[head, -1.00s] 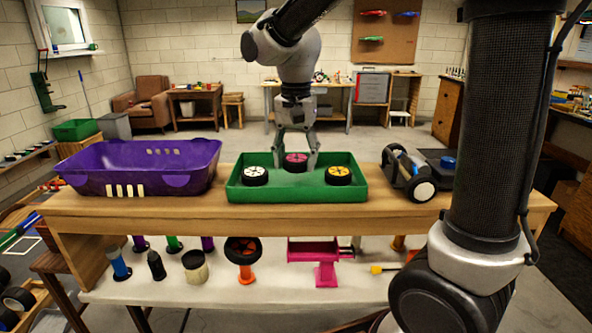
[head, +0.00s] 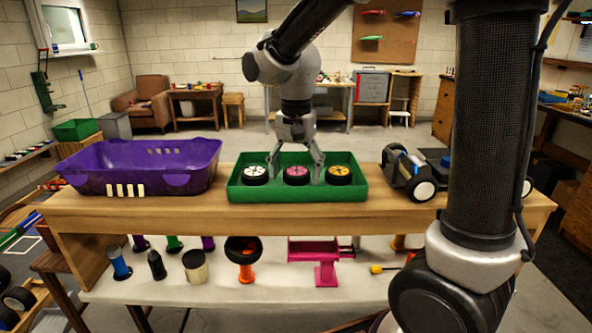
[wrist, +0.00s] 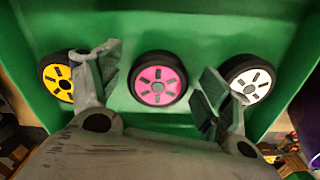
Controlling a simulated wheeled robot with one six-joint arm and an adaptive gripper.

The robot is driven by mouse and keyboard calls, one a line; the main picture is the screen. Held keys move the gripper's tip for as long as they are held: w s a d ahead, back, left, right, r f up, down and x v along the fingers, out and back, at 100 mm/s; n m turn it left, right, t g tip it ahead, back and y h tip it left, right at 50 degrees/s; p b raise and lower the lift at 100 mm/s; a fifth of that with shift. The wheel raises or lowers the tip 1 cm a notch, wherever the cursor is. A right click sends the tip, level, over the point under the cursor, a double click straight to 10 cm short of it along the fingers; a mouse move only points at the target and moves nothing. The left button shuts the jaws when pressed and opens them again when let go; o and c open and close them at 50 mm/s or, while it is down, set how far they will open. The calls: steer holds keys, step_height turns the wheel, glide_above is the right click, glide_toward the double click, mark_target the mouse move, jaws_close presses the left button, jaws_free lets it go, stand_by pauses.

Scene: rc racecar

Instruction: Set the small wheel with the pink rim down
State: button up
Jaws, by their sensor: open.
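The small wheel with the pink rim (head: 296,174) lies flat in the green tray (head: 290,195), in the middle of a row of three. The wheel with the white rim (head: 255,174) is on its left and the wheel with the yellow rim (head: 339,174) on its right. My gripper (head: 297,168) is open above the tray, its fingers spread either side of the pink-rimmed wheel. In the wrist view my gripper (wrist: 155,95) is open, with the pink-rimmed wheel (wrist: 157,78) between and beyond the fingertips, touching neither. The left finger partly overlaps the yellow-rimmed wheel (wrist: 66,74); the white-rimmed wheel (wrist: 249,79) is at the right.
A purple bin (head: 138,167) stands left of the tray on the wooden bench (head: 225,209). A dark car body with wheels (head: 409,174) is right of the tray. A lower shelf (head: 205,285) holds stands, a jar and a pink device.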

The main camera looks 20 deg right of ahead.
mark_target(296, 172)
steer(key=shift+r, duration=0.1)
step_height(296, 172, up, 12)
steer(key=s+d+f+n+t, duration=0.2)
steer(key=s+d+f+n, duration=0.1)
steer(key=s+d, duration=0.4)
steer(key=s+d+f+n+t, duration=0.2)
steer(key=s+d+f+n, duration=0.1)
steer(key=s+d, duration=0.5)
steer(key=s, duration=0.3)
steer(key=shift+s+d+n, duration=0.2)
steer(key=shift+s+n, duration=0.05)
steer(key=shift+n, duration=0.05)
steer(key=shift+r, duration=0.1)
